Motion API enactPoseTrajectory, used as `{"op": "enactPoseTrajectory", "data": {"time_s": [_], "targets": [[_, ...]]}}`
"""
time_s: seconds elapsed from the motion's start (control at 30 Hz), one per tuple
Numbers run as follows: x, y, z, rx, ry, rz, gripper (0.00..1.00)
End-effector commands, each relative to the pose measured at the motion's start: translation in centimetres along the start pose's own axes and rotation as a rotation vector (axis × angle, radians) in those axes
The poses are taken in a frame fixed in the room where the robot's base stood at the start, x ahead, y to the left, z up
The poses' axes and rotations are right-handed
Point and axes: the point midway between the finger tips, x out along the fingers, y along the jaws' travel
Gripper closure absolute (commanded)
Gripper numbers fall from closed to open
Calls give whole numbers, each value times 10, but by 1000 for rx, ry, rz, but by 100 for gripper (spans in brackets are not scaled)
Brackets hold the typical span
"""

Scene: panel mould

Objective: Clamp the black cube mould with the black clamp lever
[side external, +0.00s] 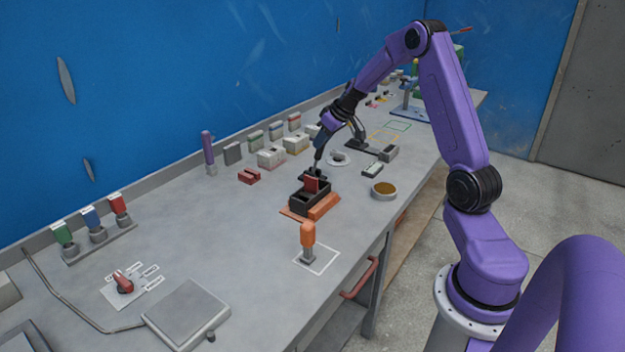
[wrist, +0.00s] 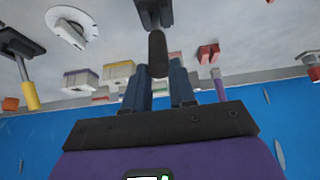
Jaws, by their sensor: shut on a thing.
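The black cube mould (side external: 312,200) sits on an orange base (side external: 322,208) near the middle of the bench in the side view, with a red part (side external: 312,184) showing at it. My gripper (side external: 318,168) points down at the far side of the mould. In the wrist view my gripper (wrist: 160,85) is shut on the dark rounded handle of the black clamp lever (wrist: 157,50), which lies between its fingers. Darker black parts (wrist: 154,12) show just beyond the handle. The lever's base and its contact with the mould are too small or hidden to tell.
An orange-handled tool (side external: 307,238) stands in a white square in front of the mould. A round brown-filled dish (side external: 383,188) is to the right, a red block (side external: 249,177) to the left. Several small boxes (side external: 271,157) line the back. The bench front-left of the mould is mostly clear.

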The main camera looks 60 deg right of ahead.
Motion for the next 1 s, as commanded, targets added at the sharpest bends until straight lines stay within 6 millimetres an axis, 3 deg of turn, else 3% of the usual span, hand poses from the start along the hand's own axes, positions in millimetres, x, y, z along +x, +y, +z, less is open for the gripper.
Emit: {"op": "enactPoseTrajectory", "data": {"time_s": [1.0], "targets": [[-4,-1,17,0,-5,-5,100]]}}
